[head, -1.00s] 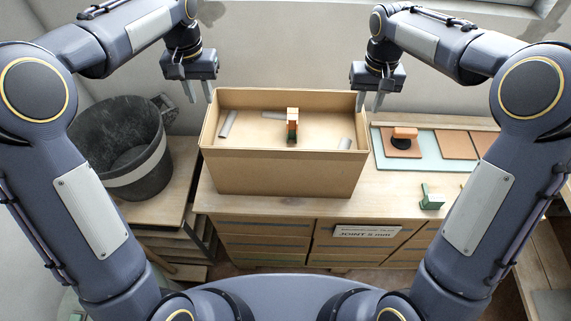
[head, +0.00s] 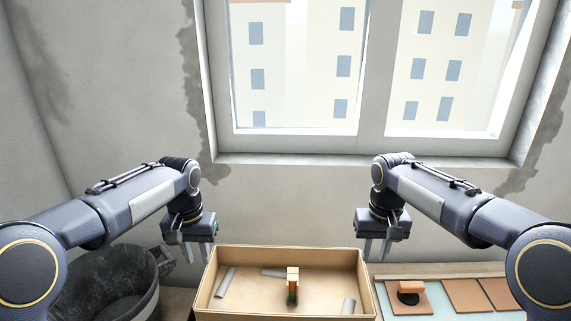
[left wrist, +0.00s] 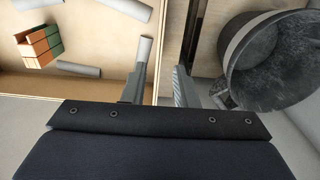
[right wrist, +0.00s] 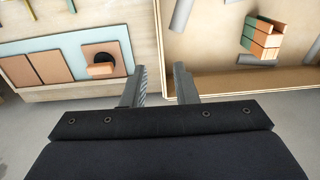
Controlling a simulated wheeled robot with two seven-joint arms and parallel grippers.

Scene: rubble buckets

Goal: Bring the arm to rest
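My left gripper (head: 194,254) hangs above the left rim of a cardboard-coloured box (head: 285,252). It is empty, and its two fingers (left wrist: 160,85) are apart in the left wrist view. My right gripper (head: 376,252) hangs above the box's right rim, also empty with its fingers (right wrist: 160,85) apart in the right wrist view. Neither gripper appears to touch the box. Both forearms reach in from the sides at similar height. The box's lower front is cut off in the head view.
Inside the box are an orange and green block stack (head: 292,280) and several grey cylinders (head: 225,282). A black bucket (head: 105,290) stands at left. At right, a pale green board (head: 390,297) carries terracotta tiles (head: 466,297). A wall with a window (head: 365,150) is behind.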

